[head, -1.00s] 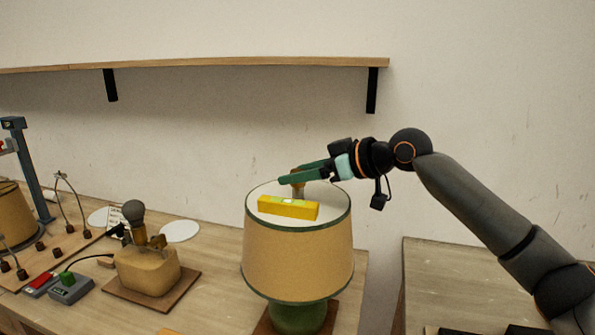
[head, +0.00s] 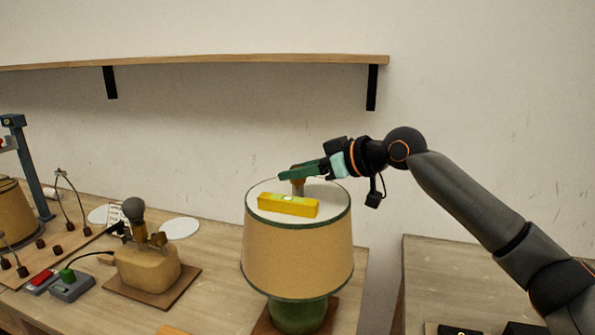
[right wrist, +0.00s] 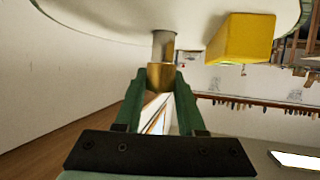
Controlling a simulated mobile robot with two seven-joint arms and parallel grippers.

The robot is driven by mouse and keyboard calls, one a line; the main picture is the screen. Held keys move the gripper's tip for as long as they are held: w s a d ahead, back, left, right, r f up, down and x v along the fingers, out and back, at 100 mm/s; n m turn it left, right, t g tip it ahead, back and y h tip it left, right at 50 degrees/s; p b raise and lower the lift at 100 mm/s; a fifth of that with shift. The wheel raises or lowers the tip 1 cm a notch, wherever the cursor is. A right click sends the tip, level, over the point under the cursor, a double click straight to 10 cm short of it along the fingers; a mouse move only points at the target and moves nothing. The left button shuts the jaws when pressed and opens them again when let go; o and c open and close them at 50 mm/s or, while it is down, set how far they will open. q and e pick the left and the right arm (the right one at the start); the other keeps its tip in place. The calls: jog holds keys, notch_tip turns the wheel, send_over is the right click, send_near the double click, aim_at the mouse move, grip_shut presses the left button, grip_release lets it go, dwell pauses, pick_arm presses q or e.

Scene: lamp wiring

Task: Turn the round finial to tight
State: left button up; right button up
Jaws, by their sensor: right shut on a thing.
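The round finial (right wrist: 161,77) is a small brass-coloured knob at the top centre of the lamp's tan shade (head: 298,248). In the head view, it is mostly hidden by my fingers, with a brownish post (head: 298,188) showing below them. My right gripper (head: 300,172) reaches in from the right above the shade. In the right wrist view, the fingertips (right wrist: 161,80) are on either side of the knob, shut on it. A grey metal stem (right wrist: 163,45) runs from the knob to the white shade top. My left gripper is not in view.
A yellow spirit level (head: 288,206) lies on the shade top, close to the finial. A second lamp base (head: 147,268) with a grey bulb stands left on a wooden board. A switch box (head: 71,287) is beside it. A wall shelf (head: 200,61) runs above.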

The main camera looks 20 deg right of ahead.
grip_shut()
jog(key=shift+s+a+m+t+h+p, duration=0.1)
jog(key=shift+m+t+h+p, duration=0.9)
jog(key=shift+m+h, duration=0.45)
jog(key=m+t+h+p, duration=0.1)
jog(key=m+h+p, duration=0.1)
jog(key=m+h, duration=0.4)
jog(key=shift+h+p, duration=0.35)
jog(key=shift+h, duration=0.1)
jog(key=m+g+h+p, duration=0.1)
jog(key=m+h, duration=0.3)
jog(key=h, duration=0.1)
jog(key=shift+m, duration=0.35)
jog(key=m+g+h+p, duration=0.1)
jog(key=m+g+h, duration=0.2)
jog(key=m+h, duration=0.1)
jog(key=shift+f, duration=0.15)
jog(key=shift+d+m+g, duration=0.2)
jog(key=shift+m+g, duration=0.1)
jog(key=o, duration=1.1)
grip_release()
jog(key=shift+a, duration=0.1)
